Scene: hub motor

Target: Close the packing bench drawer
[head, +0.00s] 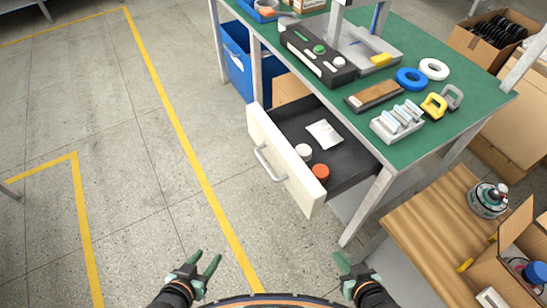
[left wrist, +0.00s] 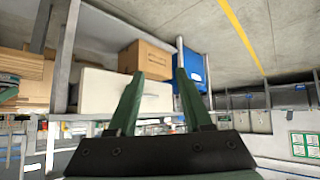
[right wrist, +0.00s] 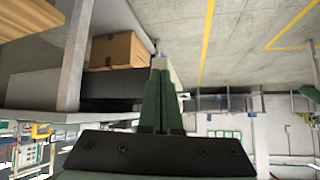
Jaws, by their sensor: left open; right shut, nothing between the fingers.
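The packing bench drawer (head: 288,171) is pulled well out from under the green bench (head: 448,131). It has a cream front, a grey bar handle (head: 269,166) and a dark inside. In the drawer lie a white packet (head: 324,134), a white-topped jar (head: 304,152) and an orange-topped jar (head: 320,172). My left gripper (head: 208,256) is open and empty, apart from the drawer front. The drawer front also shows in the left wrist view (left wrist: 98,92), partly behind the fingers (left wrist: 160,77). My right gripper (head: 340,258) is shut and empty, apart from the drawer, also in the right wrist view (right wrist: 160,72).
A wooden-topped table (head: 425,222) with an open carton (head: 508,258) stands at the right. A bench leg (head: 366,207) stands beside the drawer. A blue bin (head: 237,65) sits under the bench. The floor (head: 110,180) at the left is clear, with yellow lines.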

